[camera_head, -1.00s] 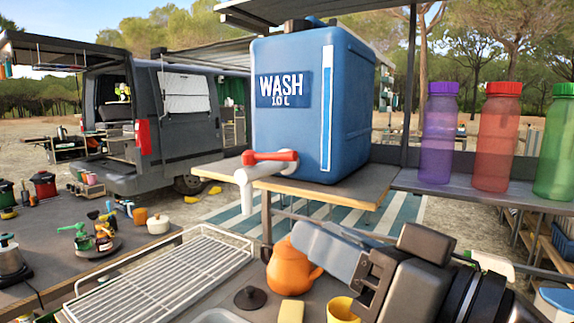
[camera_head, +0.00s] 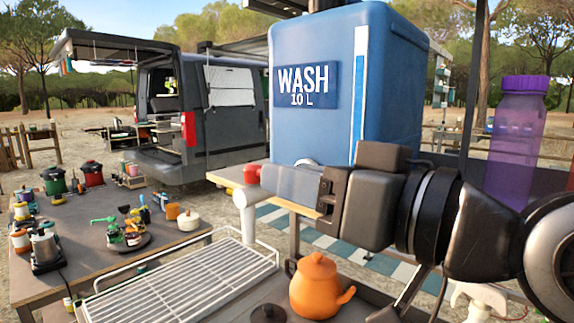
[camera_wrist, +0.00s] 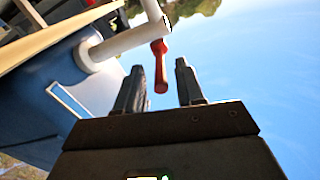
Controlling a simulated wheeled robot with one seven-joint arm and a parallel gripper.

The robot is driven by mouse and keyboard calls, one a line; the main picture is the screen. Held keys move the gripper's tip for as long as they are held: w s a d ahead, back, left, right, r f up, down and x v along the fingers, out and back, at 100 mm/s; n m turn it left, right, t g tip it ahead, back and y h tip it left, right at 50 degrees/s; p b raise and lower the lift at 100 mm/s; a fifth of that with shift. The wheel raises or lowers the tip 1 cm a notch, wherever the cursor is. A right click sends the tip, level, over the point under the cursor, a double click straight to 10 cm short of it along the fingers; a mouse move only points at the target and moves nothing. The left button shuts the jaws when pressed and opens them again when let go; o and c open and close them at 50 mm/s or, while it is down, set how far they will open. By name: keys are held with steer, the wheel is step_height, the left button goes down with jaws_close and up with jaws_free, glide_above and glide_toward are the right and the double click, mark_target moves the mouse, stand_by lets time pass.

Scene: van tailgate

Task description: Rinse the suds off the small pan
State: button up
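The blue WASH water tank (camera_head: 395,80) stands on a shelf, with a white spout (camera_head: 246,205) at its front. Its red tap lever (camera_head: 252,174) shows only at its left end; my gripper (camera_head: 268,186) covers the rest in the head view. In the wrist view, the red lever (camera_wrist: 160,66) lies between my two open fingers (camera_wrist: 158,85), with a gap on each side. The white spout (camera_wrist: 122,44) is just above them there. My fingers hold nothing. I see no small pan and no suds in either view.
A white wire drying rack (camera_head: 180,292) lies below the spout. An orange teapot (camera_head: 318,284) and a dark lid (camera_head: 268,313) sit under my arm. A purple bottle (camera_head: 515,140) stands right of the tank. A side table (camera_head: 80,250) at left holds several pots and jars.

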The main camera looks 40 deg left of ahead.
steer(key=shift+w+a, duration=0.1)
steer(key=shift+a, duration=1.05)
jaws_close()
